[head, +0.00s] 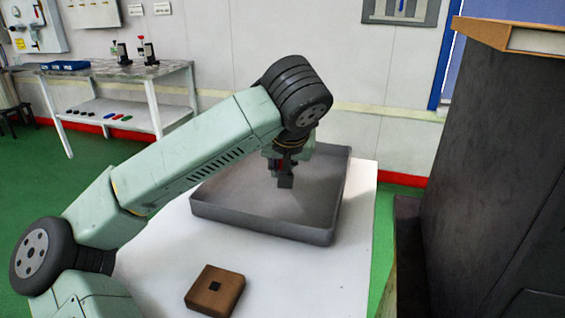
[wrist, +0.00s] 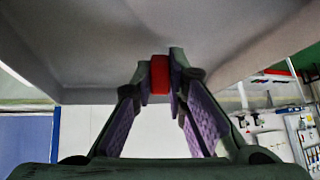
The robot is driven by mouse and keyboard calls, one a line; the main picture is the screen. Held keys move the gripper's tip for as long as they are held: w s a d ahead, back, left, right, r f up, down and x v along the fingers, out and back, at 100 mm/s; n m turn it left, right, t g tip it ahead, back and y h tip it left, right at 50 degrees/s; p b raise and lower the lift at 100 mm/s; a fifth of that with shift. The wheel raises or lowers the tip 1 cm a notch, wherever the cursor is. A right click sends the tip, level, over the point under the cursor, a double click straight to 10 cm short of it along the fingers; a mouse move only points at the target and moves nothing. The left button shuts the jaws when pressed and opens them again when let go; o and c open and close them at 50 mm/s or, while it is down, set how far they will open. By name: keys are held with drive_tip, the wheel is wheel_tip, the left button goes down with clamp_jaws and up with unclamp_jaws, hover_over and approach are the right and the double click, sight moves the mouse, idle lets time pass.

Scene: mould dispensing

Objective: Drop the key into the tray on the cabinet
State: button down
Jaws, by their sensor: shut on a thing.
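The large grey tray (head: 230,220) lies on the white cabinet top (head: 155,245). My gripper (head: 285,180) points down inside the tray's outline, above its floor. In the wrist view its fingertips (wrist: 160,66) are closed on a small red piece, which I take to be the key (wrist: 160,80). The rest of the key is hidden between the fingers. The tray's grey inner surface also fills the upper wrist view (wrist: 240,30). I cannot tell the exact gap between the key and the tray floor. Nothing else shows in the tray.
A brown block with a dark square opening (head: 228,296) sits on the cabinet top in front of the tray. A tall dark unit (head: 490,150) stands close on the right. A workbench (head: 120,72) with small items is at the back left.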

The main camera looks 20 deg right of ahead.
drive_tip(key=c, duration=1.5)
unclamp_jaws()
drive_tip(key=v, duration=1.2)
